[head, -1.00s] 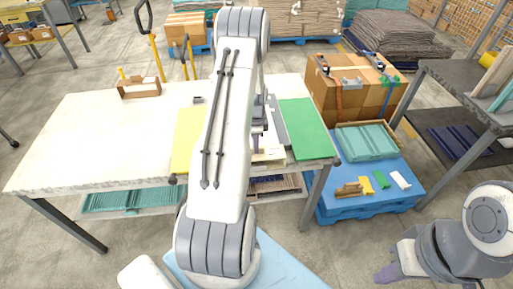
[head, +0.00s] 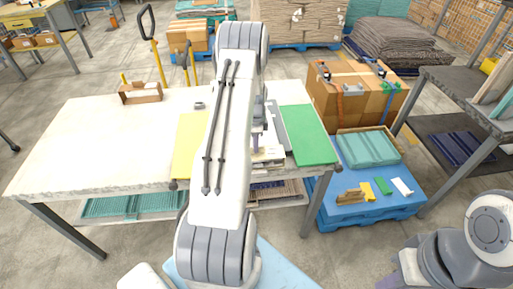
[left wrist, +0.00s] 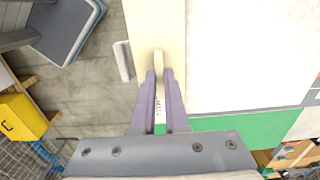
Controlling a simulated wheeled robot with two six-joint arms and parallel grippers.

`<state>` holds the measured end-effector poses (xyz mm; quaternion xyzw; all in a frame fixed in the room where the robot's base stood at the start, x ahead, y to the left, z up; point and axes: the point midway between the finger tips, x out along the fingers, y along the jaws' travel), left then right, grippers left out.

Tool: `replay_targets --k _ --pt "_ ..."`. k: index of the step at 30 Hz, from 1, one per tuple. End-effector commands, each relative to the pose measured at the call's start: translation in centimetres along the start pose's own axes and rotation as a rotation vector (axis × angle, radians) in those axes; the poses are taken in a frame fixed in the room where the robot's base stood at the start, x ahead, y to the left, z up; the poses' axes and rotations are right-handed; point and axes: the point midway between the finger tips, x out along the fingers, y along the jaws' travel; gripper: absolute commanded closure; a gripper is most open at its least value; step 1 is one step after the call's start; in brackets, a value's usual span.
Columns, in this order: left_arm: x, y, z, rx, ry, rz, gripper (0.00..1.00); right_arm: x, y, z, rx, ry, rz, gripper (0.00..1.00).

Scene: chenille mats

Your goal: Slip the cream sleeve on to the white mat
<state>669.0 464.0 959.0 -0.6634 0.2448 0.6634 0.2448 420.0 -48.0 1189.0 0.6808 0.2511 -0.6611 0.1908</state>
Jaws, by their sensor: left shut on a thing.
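The cream sleeve (left wrist: 146,24) is a long flat strip in the left wrist view, running up from my left gripper (left wrist: 158,88). The purple fingers are shut on its narrow tab. The white mat (left wrist: 250,52) lies just right of the sleeve there, their long edges side by side. I cannot tell whether the mat's edge is inside the sleeve. In the head view my left gripper (head: 258,138) is over the table's front part, and my arm hides most of the white mat. My right gripper (head: 390,281) is at the lower right, cut off by the frame.
A yellow mat (head: 190,138) lies left of my arm and a green mat (head: 307,134) to the right. The table (head: 90,140) is mostly bare at left. A blue pallet (head: 350,211) with a teal tray (head: 368,149) and small coloured pieces stands right of the table.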

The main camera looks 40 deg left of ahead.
Motion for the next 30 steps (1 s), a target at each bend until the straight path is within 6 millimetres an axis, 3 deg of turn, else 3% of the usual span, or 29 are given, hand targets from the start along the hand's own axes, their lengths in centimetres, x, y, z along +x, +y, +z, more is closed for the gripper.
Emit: replay_targets --k 14,15,17,18,30 --pt "-0.03 -0.52 0.03 0.0 0.0 0.0 1.0 0.11 0.01 0.01 0.0 0.0 0.0 1.0" --pt "-0.02 -0.52 0.03 0.0 0.0 0.0 0.81 0.11 0.01 0.01 0.0 0.0 0.0 1.0" --pt "-0.02 -0.51 0.02 0.0 0.0 0.0 0.58 0.11 0.01 0.01 0.0 0.0 0.0 1.0" --pt "-0.02 -0.51 0.02 0.0 0.0 0.0 0.54 0.11 0.01 0.01 0.0 0.0 0.0 1.0" --pt "-0.71 -0.57 0.0 0.0 0.0 -0.002 0.54 0.51 0.04 0.03 0.003 0.0 0.0 1.0"
